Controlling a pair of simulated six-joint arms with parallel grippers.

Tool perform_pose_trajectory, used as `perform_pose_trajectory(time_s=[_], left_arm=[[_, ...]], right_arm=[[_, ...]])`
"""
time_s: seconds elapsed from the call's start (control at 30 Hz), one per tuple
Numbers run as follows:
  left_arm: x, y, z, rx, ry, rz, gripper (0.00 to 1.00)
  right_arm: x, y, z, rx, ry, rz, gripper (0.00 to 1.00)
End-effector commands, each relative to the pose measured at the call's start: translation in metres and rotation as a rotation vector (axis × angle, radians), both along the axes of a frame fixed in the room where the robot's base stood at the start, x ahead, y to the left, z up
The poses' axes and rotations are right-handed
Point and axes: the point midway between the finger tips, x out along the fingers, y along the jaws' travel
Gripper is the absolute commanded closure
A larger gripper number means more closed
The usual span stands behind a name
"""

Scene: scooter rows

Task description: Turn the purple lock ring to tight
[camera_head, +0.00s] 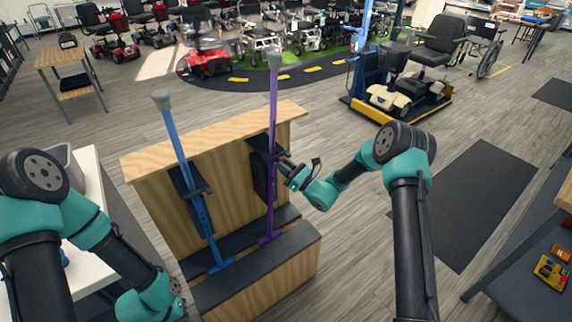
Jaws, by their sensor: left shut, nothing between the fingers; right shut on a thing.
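A purple pole (272,110) with a grey top stands upright in a wooden stand (215,140), its purple foot on the dark ledge. My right gripper (281,165) reaches in from the right and is shut at the pole, about mid-height beside a dark bracket (262,172). The purple lock ring is too small and too covered by the gripper to make out, so I cannot tell how far it is turned. My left gripper (177,292) is low at the left, shut and empty, in front of the stand and apart from the purple pole.
A blue pole (172,135) with a grey top leans slightly in the same stand, left of the purple one. A white table (88,245) is at the left and a dark bench (535,240) at the right. Scooters stand far behind on open floor.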

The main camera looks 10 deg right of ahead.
Motion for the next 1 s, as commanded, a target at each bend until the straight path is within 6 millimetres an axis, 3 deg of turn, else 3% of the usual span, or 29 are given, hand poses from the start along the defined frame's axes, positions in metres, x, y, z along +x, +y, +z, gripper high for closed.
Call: perform_pose_trajectory(time_s=[0.5, 1.0], left_arm=[[0.0, 0.0, 0.0, 0.0, 0.0, 0.0, 1.0], [0.0, 0.0, 0.0, 0.0, 0.0, 0.0, 1.0]], right_arm=[[-0.011, 0.018, 0.001, -0.008, 0.023, -0.36, 1.0], [-0.012, 0.02, 0.002, -0.008, 0.025, -0.413, 1.0]])
